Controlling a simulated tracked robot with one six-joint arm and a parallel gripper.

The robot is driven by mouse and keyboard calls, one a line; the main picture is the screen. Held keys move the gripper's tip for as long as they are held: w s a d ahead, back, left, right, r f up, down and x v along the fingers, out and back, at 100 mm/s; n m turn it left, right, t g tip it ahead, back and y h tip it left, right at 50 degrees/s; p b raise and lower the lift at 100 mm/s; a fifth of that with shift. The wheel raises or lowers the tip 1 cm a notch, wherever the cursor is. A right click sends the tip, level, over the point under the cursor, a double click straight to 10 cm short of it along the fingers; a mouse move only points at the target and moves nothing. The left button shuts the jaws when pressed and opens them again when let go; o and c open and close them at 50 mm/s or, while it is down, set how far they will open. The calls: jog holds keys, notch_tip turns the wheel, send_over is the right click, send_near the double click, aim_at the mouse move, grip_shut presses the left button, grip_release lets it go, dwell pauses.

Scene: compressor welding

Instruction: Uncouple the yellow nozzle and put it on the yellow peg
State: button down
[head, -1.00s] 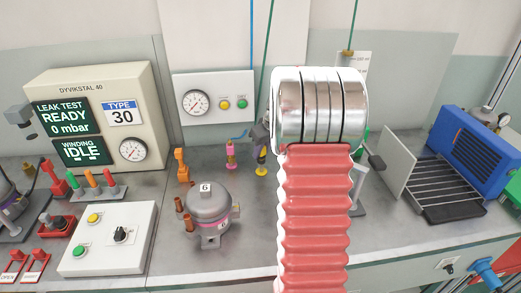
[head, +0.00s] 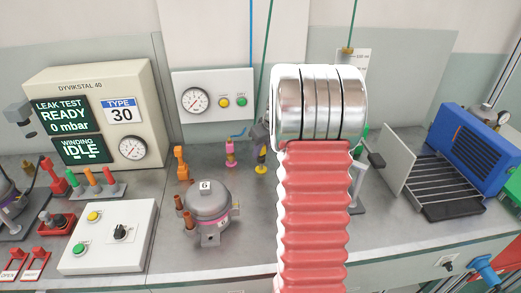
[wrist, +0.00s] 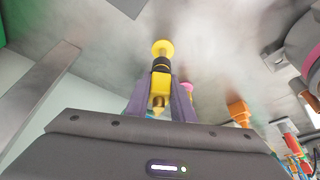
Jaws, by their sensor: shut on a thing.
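My gripper's dark purple-grey fingers (wrist: 161,102) are shut on the yellow nozzle (wrist: 159,88), which shows a black band in the wrist view. A round yellow base (wrist: 163,47) lies just past the nozzle, in line with it, apparently the yellow peg's foot on the bench. In the head view a yellow piece (head: 261,169) stands on the bench below my gripper (head: 263,150), right of the pink nozzle. My arm partly covers the gripper there. I cannot tell whether the nozzle is fully seated on the peg.
A pink nozzle (head: 231,154) and an orange nozzle (head: 181,164) stand left of the gripper. The compressor marked 6 (head: 209,212) sits in front of them. A gauge panel (head: 212,97) is on the wall behind. A wire rack (head: 440,180) is at right.

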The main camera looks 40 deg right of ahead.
jog(key=shift+f, duration=0.8)
jog(key=c, duration=1.5)
grip_release()
jog(key=shift+o, duration=0.2)
jog(key=shift+r, duration=0.1)
jog(key=v, duration=1.3)
jog(key=shift+r, duration=0.25)
jog(key=shift+m, duration=0.3)
